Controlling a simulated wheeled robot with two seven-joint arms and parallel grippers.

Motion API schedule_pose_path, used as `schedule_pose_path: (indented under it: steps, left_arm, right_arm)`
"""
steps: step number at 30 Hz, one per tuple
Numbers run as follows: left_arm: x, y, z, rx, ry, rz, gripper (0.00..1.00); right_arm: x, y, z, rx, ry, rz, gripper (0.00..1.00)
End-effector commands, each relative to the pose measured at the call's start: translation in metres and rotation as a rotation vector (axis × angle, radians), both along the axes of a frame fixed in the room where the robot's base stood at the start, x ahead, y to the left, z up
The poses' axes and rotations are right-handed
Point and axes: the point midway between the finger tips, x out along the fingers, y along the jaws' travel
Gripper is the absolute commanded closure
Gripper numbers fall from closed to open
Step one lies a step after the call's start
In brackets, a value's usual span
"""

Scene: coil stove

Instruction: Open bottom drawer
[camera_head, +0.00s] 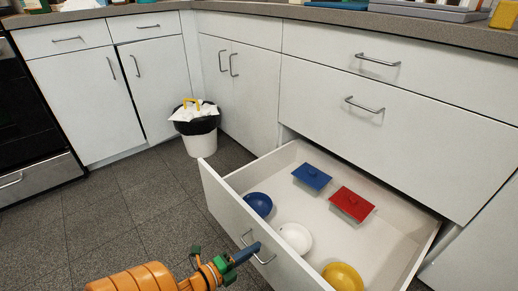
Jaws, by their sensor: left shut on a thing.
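The bottom drawer (219,201) at the right is pulled well out from the white cabinet, and its inside shows. Its metal handle (267,261) is on the drawer front. My left gripper (247,252), on an orange arm from the bottom edge, is shut on this handle. Its blue finger lies across the handle and hides part of it. My right gripper is not in view.
The drawer holds blue (258,204), white (295,237) and yellow (342,277) bowls, plus flat blue (311,177) and red (351,204) lidded things. A trash bin (200,144) stands by the corner cabinets. The tiled floor (110,215) at left is clear.

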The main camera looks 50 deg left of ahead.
Motion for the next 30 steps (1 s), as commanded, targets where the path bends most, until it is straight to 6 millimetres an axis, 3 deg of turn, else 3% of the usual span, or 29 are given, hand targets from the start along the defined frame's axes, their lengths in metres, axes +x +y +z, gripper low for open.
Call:
schedule_pose_path:
  steps: [7, 19, 21, 23, 30]
  left_arm:
    - [-0.0117, 0.0004, -0.0001, -0.001, 0.001, -0.001, 1.00]
    - [-0.0132, 0.0006, -0.0004, 0.000, 0.001, -0.001, 1.00]
    - [-0.0131, 0.0006, -0.0004, 0.000, 0.001, -0.001, 0.74]
    - [-0.0130, 0.0006, -0.0003, 0.000, 0.000, -0.001, 0.61]
    - [-0.0130, 0.0009, -0.0001, 0.000, 0.000, 0.000, 0.61]
  right_arm:
    - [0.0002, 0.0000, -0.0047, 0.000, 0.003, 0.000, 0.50]
    - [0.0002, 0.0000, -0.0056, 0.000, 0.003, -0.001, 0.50]
    - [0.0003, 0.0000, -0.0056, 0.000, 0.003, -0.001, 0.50]
    - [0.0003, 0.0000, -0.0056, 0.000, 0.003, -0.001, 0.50]
    - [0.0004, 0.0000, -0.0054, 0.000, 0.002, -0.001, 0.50]
